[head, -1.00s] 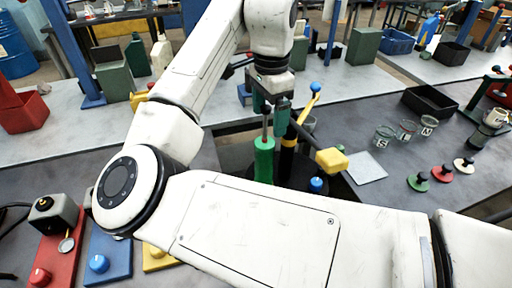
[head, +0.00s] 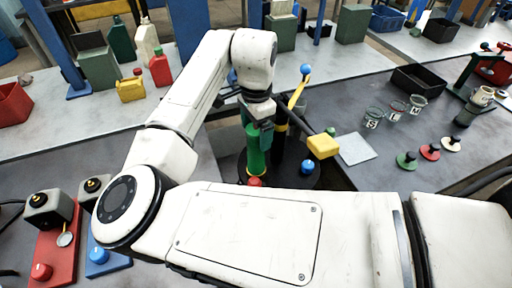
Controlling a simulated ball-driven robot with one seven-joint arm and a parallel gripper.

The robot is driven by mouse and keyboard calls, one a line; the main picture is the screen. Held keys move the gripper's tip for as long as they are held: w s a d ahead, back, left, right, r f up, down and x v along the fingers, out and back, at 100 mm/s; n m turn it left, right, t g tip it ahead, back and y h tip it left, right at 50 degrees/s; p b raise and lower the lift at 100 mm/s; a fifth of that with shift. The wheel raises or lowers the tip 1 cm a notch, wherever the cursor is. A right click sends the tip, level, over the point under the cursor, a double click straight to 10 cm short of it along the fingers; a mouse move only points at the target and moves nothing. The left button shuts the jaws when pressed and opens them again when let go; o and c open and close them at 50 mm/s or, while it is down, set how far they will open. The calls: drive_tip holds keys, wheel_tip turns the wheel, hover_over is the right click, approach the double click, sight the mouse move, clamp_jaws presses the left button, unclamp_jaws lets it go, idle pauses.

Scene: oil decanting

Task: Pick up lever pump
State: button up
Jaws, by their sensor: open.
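A pump with a black and yellow column (head: 282,130) stands on a round black stand (head: 305,176). Its yellow lever has a blue ball (head: 306,69) at the top, and a yellow block (head: 323,146) sticks out to the right. I take this to be the lever pump. My gripper (head: 262,138) is open and points down beside it on the left, at the upper part of a green cylinder (head: 255,160). The fingers overlap that cylinder in the picture; I cannot tell whether they touch it. My forearm hides the front of the stand.
A pale square plate (head: 356,149) lies right of the stand, near several labelled glass jars and knobbed discs. A black tray (head: 425,82) is behind them. Green, white and red bottles and a yellow can (head: 131,88) stand at the back left.

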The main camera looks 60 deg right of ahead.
drive_tip(key=shift+f, duration=0.4)
drive_tip(key=shift+c, duration=0.2)
clamp_jaws()
idle(0.3)
drive_tip(key=shift+r, duration=0.1)
